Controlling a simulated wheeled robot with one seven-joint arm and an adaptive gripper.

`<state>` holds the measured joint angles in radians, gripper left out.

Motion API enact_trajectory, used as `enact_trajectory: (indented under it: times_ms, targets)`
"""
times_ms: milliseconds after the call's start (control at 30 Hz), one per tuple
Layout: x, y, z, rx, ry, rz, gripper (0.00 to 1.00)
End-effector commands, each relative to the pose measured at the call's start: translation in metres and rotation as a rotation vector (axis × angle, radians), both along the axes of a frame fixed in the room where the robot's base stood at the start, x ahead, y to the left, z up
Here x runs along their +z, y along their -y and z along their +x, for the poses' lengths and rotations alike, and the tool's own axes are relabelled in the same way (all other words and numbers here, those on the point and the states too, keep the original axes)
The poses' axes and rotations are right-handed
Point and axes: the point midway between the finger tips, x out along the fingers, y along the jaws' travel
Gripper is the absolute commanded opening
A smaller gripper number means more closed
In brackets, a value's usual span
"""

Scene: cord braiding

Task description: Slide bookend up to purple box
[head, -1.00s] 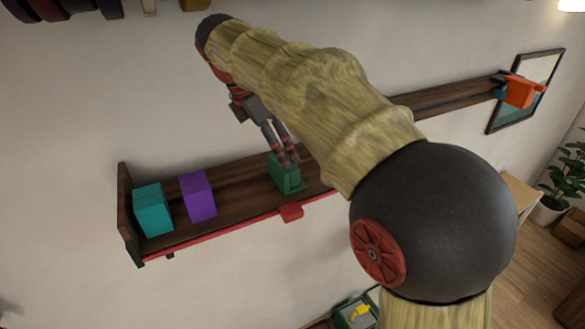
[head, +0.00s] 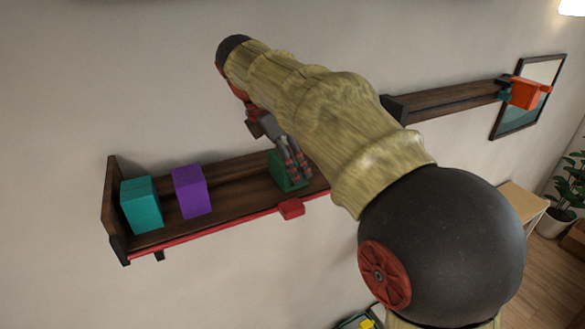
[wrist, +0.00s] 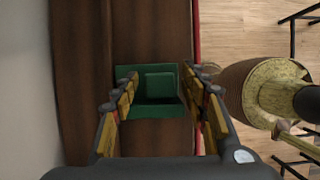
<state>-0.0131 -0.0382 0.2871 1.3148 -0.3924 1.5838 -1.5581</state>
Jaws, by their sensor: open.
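The green bookend (head: 281,174) stands on the wall shelf, right of the purple box (head: 190,193) with a clear gap between them. A teal box (head: 141,206) stands left of the purple box. My gripper (head: 296,172) is at the bookend, its fingers overlapping it in the head view. In the wrist view my open gripper (wrist: 165,84) has one finger on each side of the bookend (wrist: 159,87). I cannot tell whether the fingers touch it. My arm hides the shelf's right part in the head view.
The brown shelf (head: 235,198) has an upright end panel (head: 112,200) at left and a red front strip with a red block (head: 291,209). A second shelf (head: 450,100) carries an orange thing (head: 525,93). Bare shelf lies between purple box and bookend.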

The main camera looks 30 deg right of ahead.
Motion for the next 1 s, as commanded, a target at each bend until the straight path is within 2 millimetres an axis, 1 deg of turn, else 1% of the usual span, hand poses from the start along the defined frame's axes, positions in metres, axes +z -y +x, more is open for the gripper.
enact_trajectory:
  times_ms: [133,900,1000]
  targets:
    - [0.0008,0.0,0.0001,0.0,0.0,0.0,0.44]
    - [0.0014,0.0,0.0016,0.001,0.005,0.0,0.0]
    - [0.0015,0.0,0.0017,0.0,0.006,0.0,0.0]
